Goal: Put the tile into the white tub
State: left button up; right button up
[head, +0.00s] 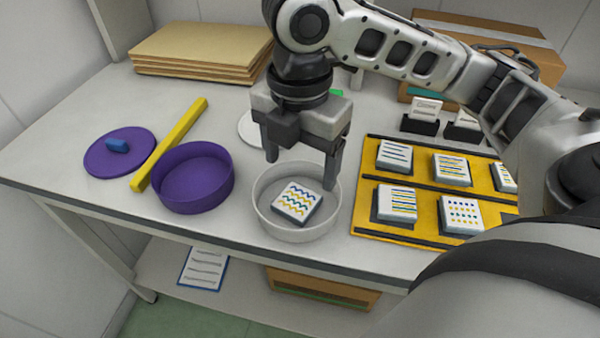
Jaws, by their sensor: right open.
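The white tub (263,217) stands near the front edge of the table, in the middle of the head view. A tile (297,203) with wavy blue and yellow lines lies inside it, face up and slightly turned. My right gripper (302,170) is above the tub with its fingers pointing down. It is open, with a wide gap between the fingers and nothing held. The right fingertip overlaps the tub's far right rim in the picture; I cannot tell whether it touches. My left gripper is not in view.
A purple tub (193,178), a purple lid (108,165) with a blue knob and a yellow bar (170,143) are at left. A yellow rack (372,215) with several patterned tiles is at right. Brown boards (200,50) lie at the back. The front left of the table is clear.

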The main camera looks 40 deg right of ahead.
notch_tip(320, 180, up, 6)
jog(key=shift+f+p, duration=0.1)
jog(key=shift+p, duration=0.65)
